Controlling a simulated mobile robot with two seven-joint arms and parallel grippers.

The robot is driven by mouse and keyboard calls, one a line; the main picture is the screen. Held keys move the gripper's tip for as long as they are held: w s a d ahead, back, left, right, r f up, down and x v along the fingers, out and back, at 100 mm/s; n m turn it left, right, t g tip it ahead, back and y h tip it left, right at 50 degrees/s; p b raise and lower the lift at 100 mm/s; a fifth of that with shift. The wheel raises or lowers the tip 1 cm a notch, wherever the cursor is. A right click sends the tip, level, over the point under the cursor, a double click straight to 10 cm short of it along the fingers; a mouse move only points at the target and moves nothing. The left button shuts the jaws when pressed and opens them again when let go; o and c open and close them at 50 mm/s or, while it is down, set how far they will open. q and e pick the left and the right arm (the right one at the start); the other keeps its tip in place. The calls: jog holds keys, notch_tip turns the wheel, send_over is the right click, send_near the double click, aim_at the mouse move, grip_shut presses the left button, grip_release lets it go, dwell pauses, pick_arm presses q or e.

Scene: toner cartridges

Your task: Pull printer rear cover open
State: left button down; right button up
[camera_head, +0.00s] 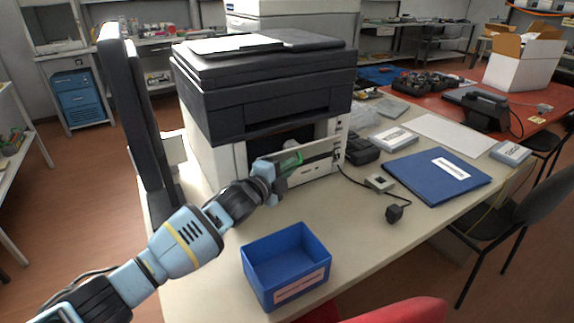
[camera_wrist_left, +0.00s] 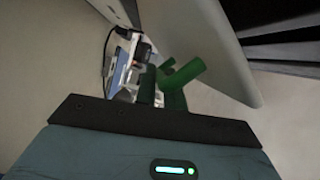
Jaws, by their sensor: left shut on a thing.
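The printer (camera_head: 262,90) is a large black and white machine on the table. Its rear cover (camera_head: 314,171) is a light panel low on the facing side, with a dark opening showing above and behind it. The cover appears tilted outward. A green handle (camera_head: 288,160) sits at the cover's upper left; it also shows in the left wrist view (camera_wrist_left: 183,74), beside a pale panel (camera_wrist_left: 205,40). My left gripper (camera_head: 281,171) is shut on the green handle, and its fingertips are partly hidden. My right gripper is not in view.
A blue open bin (camera_head: 262,286) stands in front, below my left arm. A tall dark upright panel (camera_head: 150,120) stands left of the printer. A small grey box (camera_head: 380,183), a black adapter (camera_head: 394,213) and a blue folder (camera_head: 436,174) lie to the right.

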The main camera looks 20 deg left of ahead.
pick_arm(q)
jog(key=shift+f, duration=0.15)
jog(key=c, duration=1.8)
grip_release()
jog(key=shift+o, duration=0.2)
jog(key=shift+s+a, duration=0.1)
jog(key=v, duration=0.7)
jog(key=shift+s+p, duration=0.3)
jog(key=shift+p, duration=0.1)
jog(key=shift+a, duration=0.15)
